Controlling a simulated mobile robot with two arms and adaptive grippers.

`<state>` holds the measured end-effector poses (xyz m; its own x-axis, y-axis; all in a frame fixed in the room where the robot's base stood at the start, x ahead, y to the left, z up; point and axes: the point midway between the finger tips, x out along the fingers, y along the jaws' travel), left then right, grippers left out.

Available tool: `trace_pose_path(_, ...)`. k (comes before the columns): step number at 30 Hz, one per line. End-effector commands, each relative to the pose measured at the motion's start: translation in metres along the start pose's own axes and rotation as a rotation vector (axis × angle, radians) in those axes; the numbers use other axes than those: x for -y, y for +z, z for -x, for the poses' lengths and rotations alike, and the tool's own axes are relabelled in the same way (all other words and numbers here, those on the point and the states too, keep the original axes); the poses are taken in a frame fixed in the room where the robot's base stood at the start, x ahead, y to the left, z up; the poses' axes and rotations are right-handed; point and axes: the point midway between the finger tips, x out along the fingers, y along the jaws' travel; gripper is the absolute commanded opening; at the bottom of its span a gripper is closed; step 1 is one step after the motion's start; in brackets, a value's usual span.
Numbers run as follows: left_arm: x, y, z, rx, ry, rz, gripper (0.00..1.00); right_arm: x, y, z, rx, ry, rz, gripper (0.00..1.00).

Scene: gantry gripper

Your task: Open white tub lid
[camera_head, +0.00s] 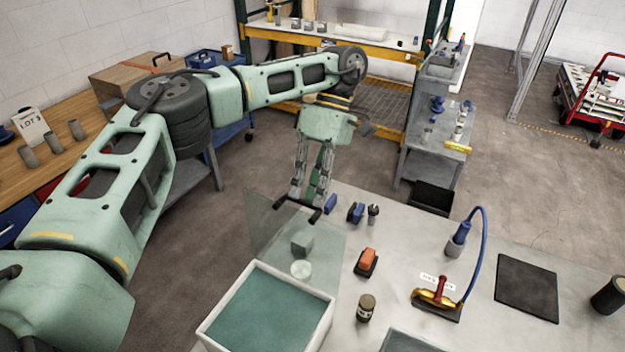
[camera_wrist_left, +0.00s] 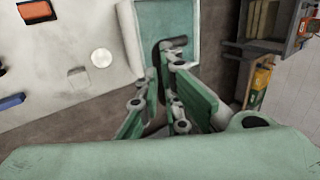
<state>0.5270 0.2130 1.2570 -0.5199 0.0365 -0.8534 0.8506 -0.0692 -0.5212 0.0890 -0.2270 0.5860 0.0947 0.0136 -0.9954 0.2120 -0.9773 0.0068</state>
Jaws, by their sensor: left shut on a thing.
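The white tub (camera_head: 212,326) stands at the front edge of the grey table, with a teal inside; its white rim also shows in the left wrist view (camera_wrist_left: 130,42). Its clear lid (camera_head: 270,232) is raised, tilted up from the tub's far side, with a dark bar handle along its upper edge (camera_head: 285,201). My left gripper (camera_head: 307,203) is shut on this handle, fingers pointing down. In the left wrist view its fingers (camera_wrist_left: 168,82) reach toward the dark handle; the clear lid is hard to make out there. My right gripper is not in view.
A small grey block (camera_head: 302,243) and a pale disc (camera_head: 301,269) show through the lid. An orange-topped block (camera_head: 367,261), a dark jar (camera_head: 366,307) and a gold-and-red tool (camera_head: 438,297) stand right of the tub. Bare table lies between them.

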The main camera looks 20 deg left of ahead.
Motion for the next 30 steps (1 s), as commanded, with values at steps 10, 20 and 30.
trace_pose_path(10,-0.007,0.004,-0.028,-0.009,-0.042,-0.010,0.00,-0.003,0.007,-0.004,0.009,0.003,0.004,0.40)
trace_pose_path(20,-0.007,0.004,-0.028,-0.010,-0.041,-0.009,0.22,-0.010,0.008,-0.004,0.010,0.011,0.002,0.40)
trace_pose_path(30,-0.006,0.002,-0.024,-0.007,-0.038,-0.003,0.28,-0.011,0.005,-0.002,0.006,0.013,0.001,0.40)
